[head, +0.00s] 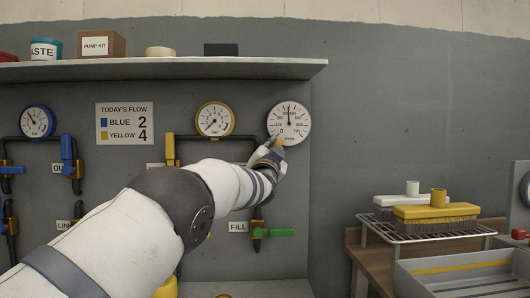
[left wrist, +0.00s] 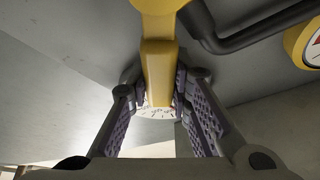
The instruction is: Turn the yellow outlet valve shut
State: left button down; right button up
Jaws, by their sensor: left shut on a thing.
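The yellow outlet valve is mostly hidden behind my left gripper in the head view; only a small yellow bit of its handle (head: 279,141) shows, just below the white litres dial. In the left wrist view the yellow handle (left wrist: 158,72) runs between the two fingers, with a rounded yellow part above it. My left gripper (head: 271,152) is shut on this handle, and its fingers (left wrist: 157,98) lie on both sides of it. How far the valve is turned cannot be told. My right gripper is not in view.
The yellow-rimmed gauge (head: 214,119) and another yellow valve (head: 170,150) are left of my gripper. The white litres dial (head: 289,123) is close above it. A green fill valve (head: 273,232) sits below. A shelf (head: 180,69) overhangs the panel; brushes (head: 436,213) stand on a rack at right.

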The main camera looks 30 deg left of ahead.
pick_arm(q)
jog(key=m, duration=0.1)
jog(key=m+h, duration=0.1)
jog(key=d+f+m, duration=0.1)
jog(key=shift+w+d+f+m, duration=0.1)
jog(key=shift+w+m, duration=0.2)
jog(key=m, duration=0.1)
jog(key=f+m+h, duration=0.1)
jog(key=d+f+m+g+h, duration=0.1)
jog(key=m, duration=0.1)
jog(key=shift+w+p, duration=0.3)
jog(key=shift+p, duration=0.05)
jog(key=shift+w+d+f+m+g+h+p, duration=0.15)
jog(key=shift+f+m+g, duration=0.3)
jog(key=shift+f+m, duration=0.45)
jog(key=shift+f+m+g+h+p, duration=0.15)
jog(key=shift+f+m+g, duration=0.35)
jog(key=shift+m, duration=0.7)
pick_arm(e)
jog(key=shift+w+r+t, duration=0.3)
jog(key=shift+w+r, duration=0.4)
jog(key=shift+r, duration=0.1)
pick_arm(q)
jog(key=c, duration=1.4)
grip_release()
jog(key=shift+w+f, duration=0.1)
jog(key=shift+c, duration=0.2)
